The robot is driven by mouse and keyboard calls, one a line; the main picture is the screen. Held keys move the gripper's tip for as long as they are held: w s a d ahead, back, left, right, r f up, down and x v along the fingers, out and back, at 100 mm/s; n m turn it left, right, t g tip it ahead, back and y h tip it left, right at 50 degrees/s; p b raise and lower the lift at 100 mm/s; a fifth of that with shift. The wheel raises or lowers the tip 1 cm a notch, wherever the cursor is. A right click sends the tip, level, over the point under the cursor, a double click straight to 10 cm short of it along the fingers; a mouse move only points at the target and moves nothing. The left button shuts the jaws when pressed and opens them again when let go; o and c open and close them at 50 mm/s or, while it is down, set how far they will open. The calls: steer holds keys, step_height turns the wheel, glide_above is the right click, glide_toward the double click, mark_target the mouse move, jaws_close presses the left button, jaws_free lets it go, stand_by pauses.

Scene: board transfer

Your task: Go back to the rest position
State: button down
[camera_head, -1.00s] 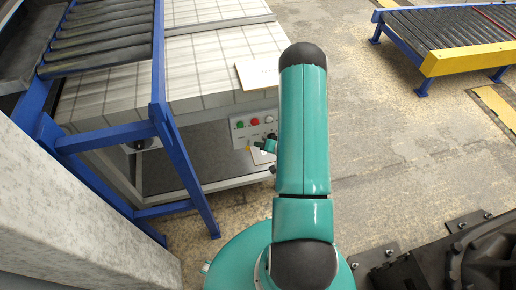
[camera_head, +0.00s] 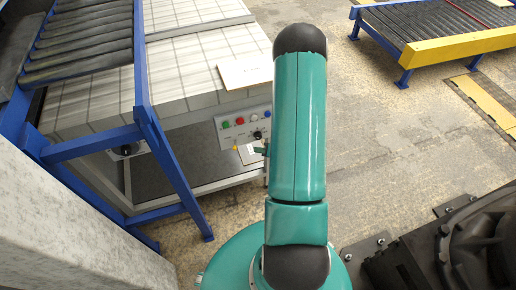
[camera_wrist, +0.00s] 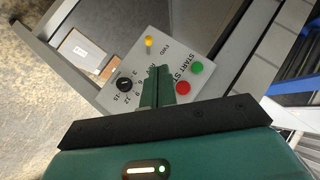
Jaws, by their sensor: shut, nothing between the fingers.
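My gripper (camera_wrist: 155,90) is shut and empty in the wrist view, its green fingers together in front of a light control panel (camera_wrist: 170,62). In the head view the panel (camera_head: 231,130) is on the front of the checked table, left of my raised arm. My arm hides most of the gripper there.
A thin pale board (camera_head: 243,74) lies on the checked table (camera_head: 200,65). A blue-framed roller conveyor (camera_head: 90,40) stands at the left, another with a yellow end (camera_head: 455,48) at the back right. A pale block (camera_head: 70,225) is near left. Floor between is clear.

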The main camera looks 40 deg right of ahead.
stand_by(0.5)
steer(key=w+a+r+n+g+y, duration=0.3)
steer(key=a+r+n+g+y, duration=0.3)
steer(key=a+r, duration=1.4)
steer(key=s+a+r+n+h, duration=0.1)
steer(key=s+r+h, duration=0.3)
steer(key=r, duration=0.5)
steer(key=s+a+r+h, duration=0.4)
steer(key=s+r+h, duration=0.1)
steer(key=s+r, duration=0.4)
steer(key=shift+r+n, duration=0.4)
steer(key=shift+r, duration=0.15)
